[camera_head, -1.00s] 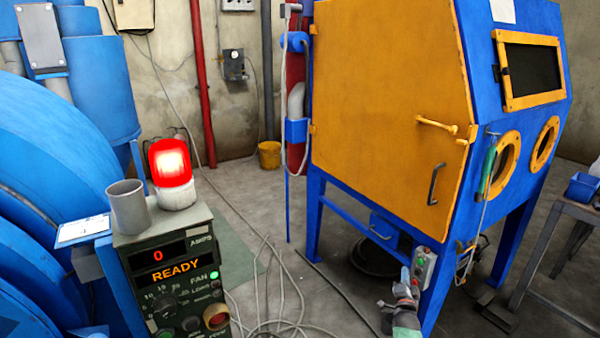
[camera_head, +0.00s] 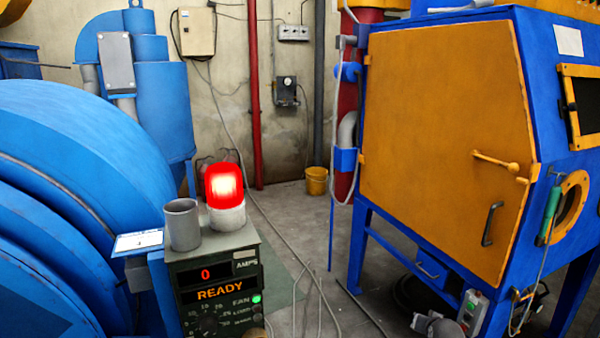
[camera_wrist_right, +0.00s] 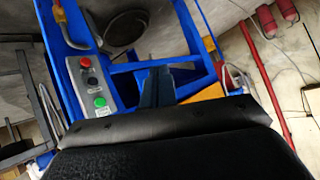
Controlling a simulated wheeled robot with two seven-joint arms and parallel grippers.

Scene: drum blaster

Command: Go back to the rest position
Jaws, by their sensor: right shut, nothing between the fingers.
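My right gripper (camera_head: 437,325) shows small at the bottom edge of the head view, left of a grey button box (camera_head: 472,308) on the leg of the blue and orange blast cabinet (camera_head: 440,150). In the right wrist view, my right gripper's fingers (camera_wrist_right: 156,85) are together and hold nothing. The button box (camera_wrist_right: 90,85) stands left of them, with a red and a green button; a gap shows between. My left gripper is in neither view.
A control panel (camera_head: 215,280) reads 0 and READY, with a lit red lamp (camera_head: 225,190) and a grey cup (camera_head: 182,224) on top. A large blue drum machine (camera_head: 80,190) fills the left. Loose cables (camera_head: 318,295) lie on the floor between.

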